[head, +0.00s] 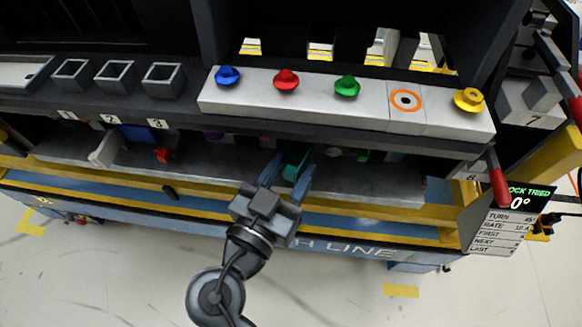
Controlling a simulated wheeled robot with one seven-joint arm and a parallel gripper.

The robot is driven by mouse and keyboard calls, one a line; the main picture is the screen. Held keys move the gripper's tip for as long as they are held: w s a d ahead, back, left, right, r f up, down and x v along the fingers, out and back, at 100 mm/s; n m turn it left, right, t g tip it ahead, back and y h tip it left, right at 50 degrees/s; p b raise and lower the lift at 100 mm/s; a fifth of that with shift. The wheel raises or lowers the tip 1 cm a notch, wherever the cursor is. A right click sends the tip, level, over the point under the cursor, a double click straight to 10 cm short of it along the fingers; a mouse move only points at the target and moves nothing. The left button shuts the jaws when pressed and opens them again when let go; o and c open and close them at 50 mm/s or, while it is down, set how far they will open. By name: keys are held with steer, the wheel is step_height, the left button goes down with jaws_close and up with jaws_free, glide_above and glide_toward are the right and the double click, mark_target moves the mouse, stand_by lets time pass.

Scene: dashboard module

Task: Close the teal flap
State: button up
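A small teal piece (296,162), which looks like the teal flap, shows in the head view under the front edge of the dark shelf. My gripper (287,174) reaches in below that edge from the front. Its two fingers are spread apart, with the teal piece at and between their tips, nearer the right finger. I cannot tell whether a finger touches it. The fingers and the shelf edge hide part of the piece, and its hinge and angle are not clear.
Blue (228,76), red (286,80), green (347,86) and yellow (469,99) knobs sit on a pale panel above. A white lever (105,150) and a red piece (163,155) are left of my gripper. A red-handled lever (497,178) is at right. The lower ledge (385,183) has clear room.

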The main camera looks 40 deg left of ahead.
steer(key=c, duration=0.8)
